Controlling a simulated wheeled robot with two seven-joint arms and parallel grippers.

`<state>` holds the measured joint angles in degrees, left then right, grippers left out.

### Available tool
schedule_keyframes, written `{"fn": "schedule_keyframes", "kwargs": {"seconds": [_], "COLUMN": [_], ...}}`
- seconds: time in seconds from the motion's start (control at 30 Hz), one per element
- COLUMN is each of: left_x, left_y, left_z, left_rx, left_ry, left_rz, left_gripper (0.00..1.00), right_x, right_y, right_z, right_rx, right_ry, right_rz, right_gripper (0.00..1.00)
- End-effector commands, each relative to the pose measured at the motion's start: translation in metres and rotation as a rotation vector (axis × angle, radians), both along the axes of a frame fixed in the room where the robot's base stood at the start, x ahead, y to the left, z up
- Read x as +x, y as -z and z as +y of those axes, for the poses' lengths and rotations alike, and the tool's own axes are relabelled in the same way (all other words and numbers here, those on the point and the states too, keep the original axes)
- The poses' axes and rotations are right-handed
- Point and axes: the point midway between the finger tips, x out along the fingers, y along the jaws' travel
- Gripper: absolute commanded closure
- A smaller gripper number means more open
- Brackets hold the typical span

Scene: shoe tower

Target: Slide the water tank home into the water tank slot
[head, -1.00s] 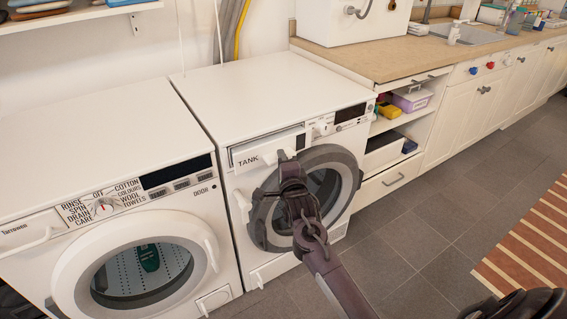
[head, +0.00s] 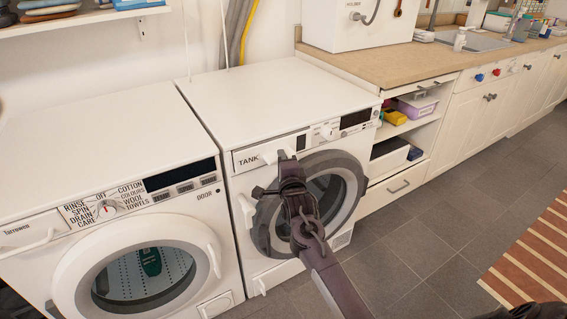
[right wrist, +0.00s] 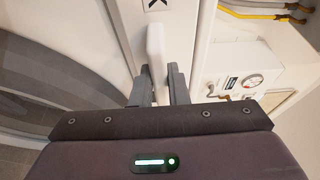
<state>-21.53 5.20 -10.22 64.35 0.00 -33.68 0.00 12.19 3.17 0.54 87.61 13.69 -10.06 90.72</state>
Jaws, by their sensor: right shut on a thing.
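The water tank (head: 246,161) is the white drawer front marked TANK at the upper left of the right-hand white machine. It looks about level with the machine's front, in its slot; any small gap is too fine to tell. My right gripper (head: 284,157) is at the tank's handle. In the right wrist view, the white upright handle (right wrist: 156,48) stands between the two grey fingers (right wrist: 159,84), which are shut on it. The gripper and arm hide part of the tank's right side and the round door below.
The left machine (head: 130,235) stands close beside, with its own drawer and round door. A wooden counter (head: 385,60) with open shelves (head: 405,125) is to the right. A striped mat (head: 535,255) lies on the grey floor. The floor ahead of the counter is clear.

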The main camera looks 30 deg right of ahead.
Motion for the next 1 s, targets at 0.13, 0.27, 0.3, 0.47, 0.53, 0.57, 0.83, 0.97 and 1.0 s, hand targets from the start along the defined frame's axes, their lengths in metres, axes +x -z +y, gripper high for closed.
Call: {"fn": "schedule_keyframes", "kwargs": {"seconds": [0.13, 0.27, 0.3, 0.47, 0.53, 0.57, 0.83, 0.97, 1.0], "left_x": [0.0, 0.0, 0.0, 0.0, 0.0, 0.0, 0.0, 0.0, 0.0], "left_y": [0.002, 0.003, 0.003, 0.003, 0.003, 0.003, 0.002, 0.0, -0.001], "left_z": [0.0, 0.0, 0.0, 0.0, 0.0, 0.0, 0.0, 0.0, 0.0], "left_rx": [0.0, 0.0, 0.0, 0.0, 0.0, 0.0, 0.0, 0.0, 0.0], "left_ry": [0.0, 0.0, 0.0, 0.0, 0.0, 0.0, 0.0, 0.0, 0.0], "left_rz": [0.0, 0.0, 0.0, 0.0, 0.0, 0.0, 0.0, 0.0, 0.0], "left_gripper": [0.64, 0.64, 0.64, 0.64, 0.64, 0.64, 0.64, 0.64, 0.64], "right_x": [0.004, 0.006, 0.006, 0.006, 0.006, 0.006, -0.006, -0.027, -0.034], "right_y": [-0.002, -0.002, -0.002, -0.001, -0.001, -0.001, 0.002, 0.001, 0.002], "right_z": [0.0, 0.001, 0.001, 0.0, 0.0, 0.0, 0.004, 0.009, 0.011], "right_rx": [0.001, 0.0, 0.0, -0.001, 0.0, 0.0, 0.001, 0.003, 0.003], "right_ry": [0.0, 0.0, 0.0, 0.0, 0.0, 0.0, -0.001, 0.0, -0.001], "right_rz": [-0.005, -0.004, -0.003, -0.002, -0.001, -0.001, 0.004, 0.003, 0.003], "right_gripper": [1.0, 0.82, 0.77, 0.6, 0.6, 0.6, 0.6, 0.6, 0.6]}}
